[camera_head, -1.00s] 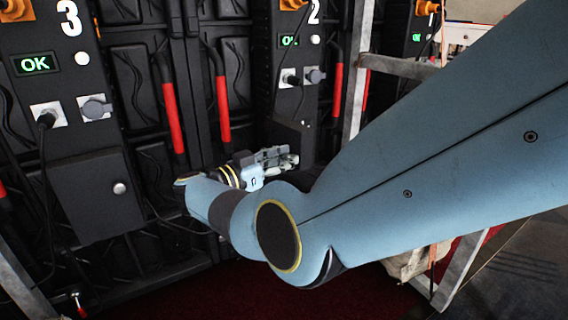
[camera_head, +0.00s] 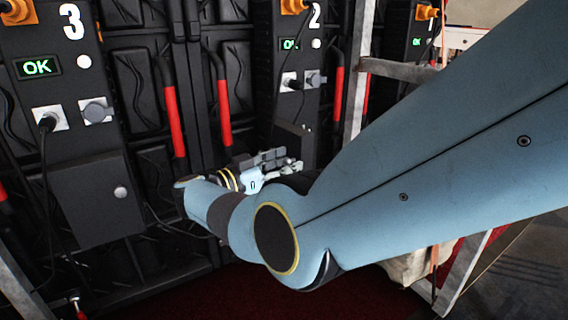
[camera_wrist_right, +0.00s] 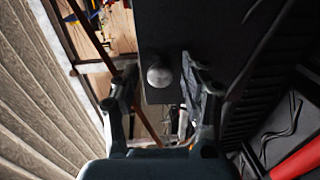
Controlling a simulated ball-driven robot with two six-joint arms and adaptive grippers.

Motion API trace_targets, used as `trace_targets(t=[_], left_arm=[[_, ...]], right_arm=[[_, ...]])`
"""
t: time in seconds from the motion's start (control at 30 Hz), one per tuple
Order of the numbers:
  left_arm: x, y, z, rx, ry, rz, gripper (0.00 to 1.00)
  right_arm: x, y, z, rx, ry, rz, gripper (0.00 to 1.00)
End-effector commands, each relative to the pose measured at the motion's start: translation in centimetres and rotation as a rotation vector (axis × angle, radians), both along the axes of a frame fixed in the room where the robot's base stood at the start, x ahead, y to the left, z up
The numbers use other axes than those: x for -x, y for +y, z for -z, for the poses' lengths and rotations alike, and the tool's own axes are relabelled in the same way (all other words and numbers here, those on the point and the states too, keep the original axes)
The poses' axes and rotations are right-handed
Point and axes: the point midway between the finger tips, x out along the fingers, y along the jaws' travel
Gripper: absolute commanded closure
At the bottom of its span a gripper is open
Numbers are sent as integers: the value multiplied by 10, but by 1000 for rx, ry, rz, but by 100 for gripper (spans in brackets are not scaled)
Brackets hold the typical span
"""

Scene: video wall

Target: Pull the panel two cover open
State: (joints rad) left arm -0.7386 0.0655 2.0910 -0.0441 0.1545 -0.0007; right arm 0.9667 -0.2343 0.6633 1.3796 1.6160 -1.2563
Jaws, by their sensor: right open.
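The panel two cover (camera_head: 290,132) is a dark plate low on the panel marked 2, partly hidden behind my right gripper (camera_head: 272,160) in the head view. In the right wrist view the dark cover (camera_wrist_right: 165,28) fills the upper middle, with a round silver knob (camera_wrist_right: 160,76) near its lower edge. My right gripper (camera_wrist_right: 160,84) is open, with one finger on each side of the knob. I cannot tell whether either finger touches it. Whether the cover stands slightly ajar is unclear. My left gripper is not in view.
Panel 3 (camera_head: 70,95) stands at the left with its own knobbed cover (camera_head: 95,200). Red-gripped handles (camera_head: 222,110) stand between the panels. A grey metal frame (camera_head: 357,75) rises right of panel two. Dark red floor (camera_head: 220,295) lies below.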

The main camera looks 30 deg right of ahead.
Motion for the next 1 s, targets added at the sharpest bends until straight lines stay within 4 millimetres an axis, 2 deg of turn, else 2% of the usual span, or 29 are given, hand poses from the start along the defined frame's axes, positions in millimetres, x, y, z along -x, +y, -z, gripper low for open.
trace_targets(t=[0.17, 0.5, 0.6, 1.0], left_arm=[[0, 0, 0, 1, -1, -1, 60], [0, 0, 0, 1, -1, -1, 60], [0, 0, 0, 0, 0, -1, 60], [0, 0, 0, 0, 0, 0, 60]], right_arm=[[0, 5, 0, -1, -1, -1, 55], [8, 60, 0, -1, 1, -2, 55], [9, 70, 0, -1, 1, -1, 55], [11, 74, 0, 0, 0, 0, 55]])
